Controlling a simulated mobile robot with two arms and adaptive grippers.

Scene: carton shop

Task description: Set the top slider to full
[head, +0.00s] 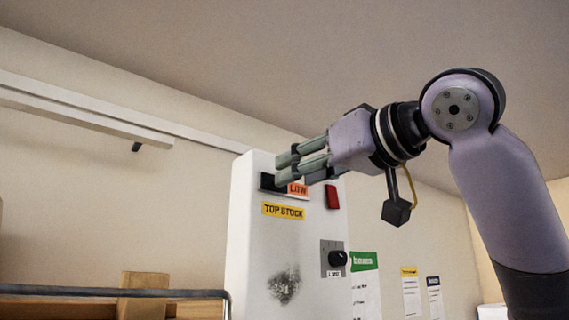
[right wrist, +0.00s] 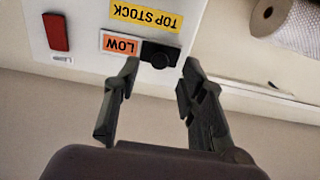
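The top slider is a black piece with a round knob (right wrist: 160,57), beside an orange LOW label (right wrist: 121,44) and near a yellow TOP STOCK label (right wrist: 145,16) on a white cabinet (head: 255,245). In the head view the black slider (head: 268,183) shows left of the LOW label and is partly behind my gripper. My right gripper (head: 284,169) is open at the cabinet's upper front. In the right wrist view its fingertips (right wrist: 160,70) stand apart either side of the knob, with visible gaps. My left gripper is not in view.
A red switch (head: 332,197) and a black rotary knob (head: 338,258) sit on the same cabinet. A roll (right wrist: 297,25) shows at right in the wrist view. Posters (head: 365,285) hang behind.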

